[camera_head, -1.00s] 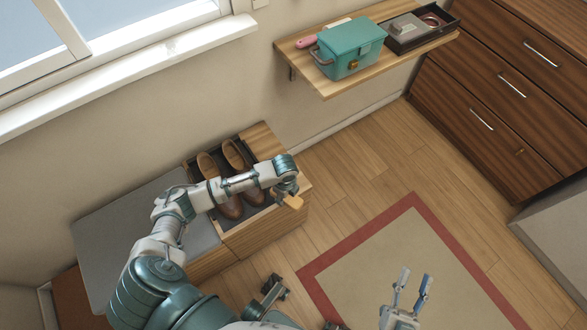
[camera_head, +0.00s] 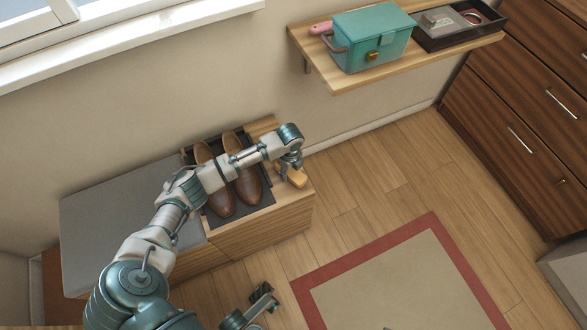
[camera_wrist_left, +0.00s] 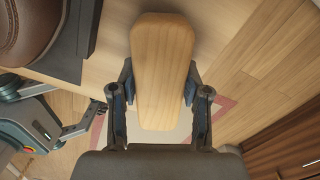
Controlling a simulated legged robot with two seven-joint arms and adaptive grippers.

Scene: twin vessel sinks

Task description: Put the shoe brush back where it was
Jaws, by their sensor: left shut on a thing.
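The shoe brush shows as a light wooden block (camera_head: 298,178) at the right end of the wooden bench. My left gripper (camera_head: 289,166) is shut on it. In the wrist view the brush (camera_wrist_left: 162,65) lies lengthwise between the two fingers (camera_wrist_left: 160,98), its wooden back facing the camera and its bristles hidden. The brush overlaps the bench top (camera_wrist_left: 112,50); I cannot tell whether it touches. A pair of brown shoes (camera_head: 222,194) stands in a dark tray (camera_head: 262,194) left of the brush, partly behind my left forearm.
A grey cushion (camera_head: 110,220) covers the bench's left part. A wall shelf (camera_head: 345,77) holds a teal box (camera_head: 370,42), a pink-handled item (camera_head: 321,28) and a dark tray (camera_head: 455,35). A wooden drawer unit (camera_head: 510,120) stands right. The floor (camera_head: 380,170) and red-edged rug (camera_head: 390,275) are clear.

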